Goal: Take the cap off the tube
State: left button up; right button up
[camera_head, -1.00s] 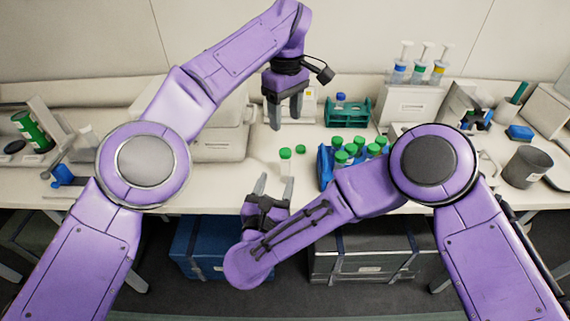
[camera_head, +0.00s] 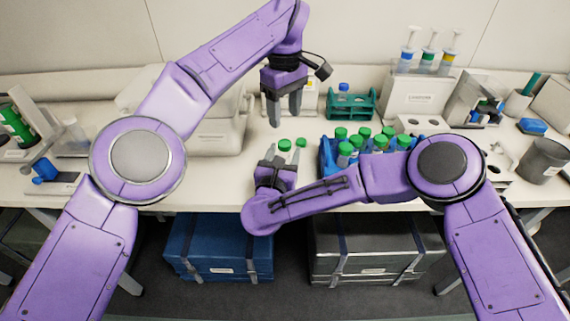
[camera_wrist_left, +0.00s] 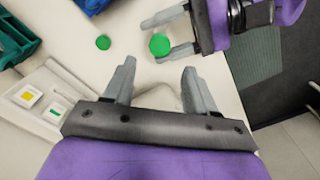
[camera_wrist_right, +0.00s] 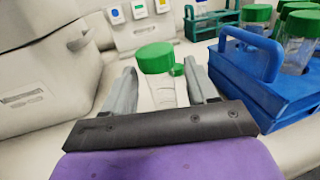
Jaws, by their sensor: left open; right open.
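The clear tube with a green cap (camera_head: 284,146) stands upright on the bench. My right gripper (camera_head: 280,163) is open, low and level, with its fingers on either side of this tube. In the right wrist view the capped tube (camera_wrist_right: 160,85) shows between the fingers; I cannot tell whether they touch it. My left gripper (camera_head: 284,121) is open and empty, pointing down, above and behind the tube. In the left wrist view the tube's green cap (camera_wrist_left: 159,44) shows beyond the left fingertips, between the right fingers. A loose green cap (camera_wrist_left: 103,42) lies on the bench nearby.
A blue rack (camera_wrist_right: 250,95) with several green-capped tubes stands right of the tube. A teal rack (camera_head: 352,113) with a blue-capped tube is behind it. A pale instrument (camera_head: 215,135) stands at the left. Bench space left of my right gripper is clear.

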aim_at(284, 142)
pick_arm(q)
jog(key=shift+w, duration=0.1)
pick_arm(e)
jog(key=shift+w+d, duration=0.1)
jog(key=shift+w, duration=0.3)
jog(key=shift+c, duration=0.3)
jog(key=shift+s, duration=0.1)
grip_shut()
pick_arm(q)
jog(key=shift+f, duration=0.1)
notch_tip(284, 142, down, 8)
jog(key=shift+r, duration=0.1)
